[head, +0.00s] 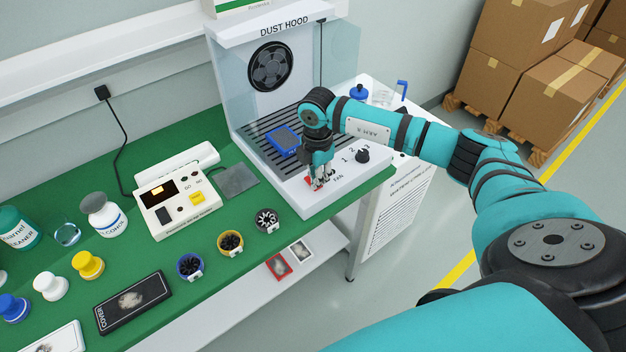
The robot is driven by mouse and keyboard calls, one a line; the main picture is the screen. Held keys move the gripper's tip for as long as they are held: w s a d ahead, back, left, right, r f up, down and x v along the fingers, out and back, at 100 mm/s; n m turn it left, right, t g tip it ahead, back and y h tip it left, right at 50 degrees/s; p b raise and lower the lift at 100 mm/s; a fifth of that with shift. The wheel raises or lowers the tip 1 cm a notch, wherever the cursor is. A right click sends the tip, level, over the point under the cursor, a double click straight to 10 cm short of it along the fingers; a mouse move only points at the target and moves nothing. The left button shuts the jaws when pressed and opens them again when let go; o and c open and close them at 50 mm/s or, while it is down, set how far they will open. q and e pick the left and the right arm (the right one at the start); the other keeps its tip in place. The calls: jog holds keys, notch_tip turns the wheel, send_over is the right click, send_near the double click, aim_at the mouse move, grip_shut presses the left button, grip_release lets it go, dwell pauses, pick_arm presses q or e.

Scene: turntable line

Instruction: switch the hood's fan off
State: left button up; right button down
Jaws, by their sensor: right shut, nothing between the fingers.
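The dust hood (290,30) stands at the back of the green bench, with a round black fan (270,66) in its back wall. Its white front panel (335,197) carries a red fan switch (309,181) beside the label "FAN" and a black knob (362,156) with numbers around it. My right gripper (317,186) is shut and empty, pointing down at the red switch. Its fingertips are at or just over the switch and partly hide it; I cannot tell whether they touch or which way the switch is set. My left gripper is out of view.
A blue device (283,140) lies on the hood's slotted floor. A white tester (177,204), small cups (230,242), bottles (103,215) and a black cover box (132,301) stand on the green bench (215,290). Cardboard boxes (520,45) on pallets are at the upper right.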

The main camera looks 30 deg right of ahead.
jog(key=shift+r+p, duration=2.5)
jog(key=shift+r, duration=1.05)
